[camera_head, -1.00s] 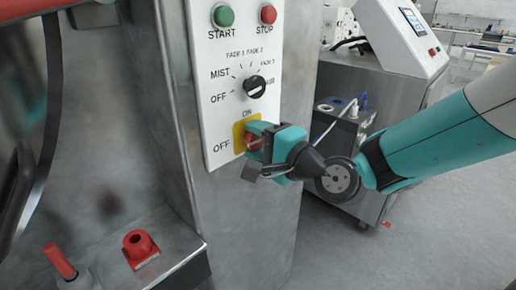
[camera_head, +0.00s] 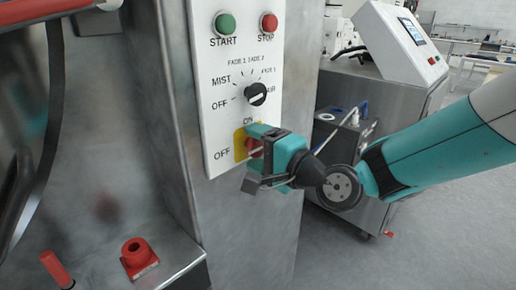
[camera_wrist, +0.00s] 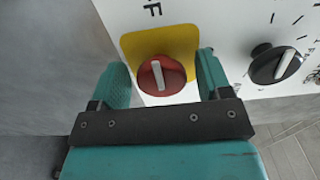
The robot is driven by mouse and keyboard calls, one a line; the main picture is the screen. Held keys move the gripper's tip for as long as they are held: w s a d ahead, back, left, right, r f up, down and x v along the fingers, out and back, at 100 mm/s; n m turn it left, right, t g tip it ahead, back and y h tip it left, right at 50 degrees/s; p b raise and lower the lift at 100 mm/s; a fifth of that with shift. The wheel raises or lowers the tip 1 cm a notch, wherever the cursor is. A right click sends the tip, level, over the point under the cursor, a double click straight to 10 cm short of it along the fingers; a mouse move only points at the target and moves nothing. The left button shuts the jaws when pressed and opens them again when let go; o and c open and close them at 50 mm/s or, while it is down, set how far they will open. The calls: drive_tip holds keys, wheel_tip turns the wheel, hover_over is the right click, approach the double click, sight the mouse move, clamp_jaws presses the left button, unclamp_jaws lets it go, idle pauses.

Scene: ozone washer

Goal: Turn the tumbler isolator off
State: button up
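The tumbler isolator is a red round knob (camera_wrist: 160,76) with a white bar, on a yellow plate (camera_wrist: 183,40). In the wrist view the bar runs toward the letter F of the lettering above the plate. In the head view the knob (camera_head: 253,146) is partly hidden; OFF stands to its left and ON above. My gripper (camera_wrist: 163,72) has one finger on each side of the knob, with a narrow gap visible at each side. It also shows in the head view (camera_head: 256,152), at the yellow plate. Whether the fingers touch the knob is unclear.
The white panel (camera_head: 216,110) also carries a black selector knob (camera_head: 256,95), a green START button (camera_head: 225,25) and a red STOP button (camera_head: 267,22). Red fittings (camera_head: 138,258) stand on a metal ledge at lower left. A steel cabinet (camera_head: 395,100) stands behind my arm.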

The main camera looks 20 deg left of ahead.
drive_tip(key=shift+d, duration=0.15)
drive_tip(key=shift+s+d+f, duration=0.1)
drive_tip(key=shift+d, duration=0.2)
drive_tip(key=b+v, duration=0.6)
drive_tip(key=v, duration=1)
drive_tip(key=shift+s+d+b, duration=0.2)
drive_tip(key=shift+b, duration=0.2)
